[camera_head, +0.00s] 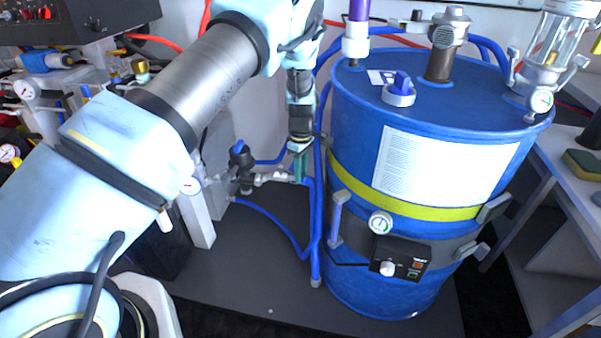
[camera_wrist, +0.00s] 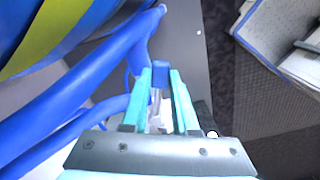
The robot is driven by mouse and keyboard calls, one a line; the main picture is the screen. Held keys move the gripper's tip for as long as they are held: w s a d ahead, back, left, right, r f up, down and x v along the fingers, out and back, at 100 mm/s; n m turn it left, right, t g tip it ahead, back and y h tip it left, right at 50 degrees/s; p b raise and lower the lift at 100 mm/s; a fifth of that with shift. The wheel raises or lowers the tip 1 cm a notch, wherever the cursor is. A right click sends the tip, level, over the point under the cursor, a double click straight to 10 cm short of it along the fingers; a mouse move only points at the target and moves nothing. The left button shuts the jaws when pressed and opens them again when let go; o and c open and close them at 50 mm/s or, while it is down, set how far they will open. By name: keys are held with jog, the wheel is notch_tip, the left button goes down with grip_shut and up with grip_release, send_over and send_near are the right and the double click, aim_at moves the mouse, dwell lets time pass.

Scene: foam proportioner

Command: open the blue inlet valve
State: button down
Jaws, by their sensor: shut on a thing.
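The blue inlet valve's handle (camera_wrist: 160,76) shows as a small blue block between the teal fingertips in the wrist view. A silver fitting (camera_wrist: 155,118) lies behind it between the fingers. My gripper (camera_wrist: 160,82) is shut on this blue handle. In the head view my gripper (camera_head: 300,168) points down beside the drum, at the right end of a silver pipe fitting (camera_head: 268,178). There the fingers hide the handle, so I cannot tell its angle.
A large blue drum (camera_head: 350,235) with a yellow band stands close on the right. Blue hoses (camera_head: 275,222) run around the fitting. A dark regulator with a blue knob (camera_head: 240,160) is to its left. The grey floor plate (camera_head: 250,275) in front is mostly clear.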

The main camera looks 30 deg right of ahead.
jog(key=c, duration=0.7)
grip_release()
notch_tip(320, 180, up, 11)
jog(key=shift+f+b, duration=0.1)
jog(key=shift+b, duration=0.8)
jog(key=shift+c, duration=0.2)
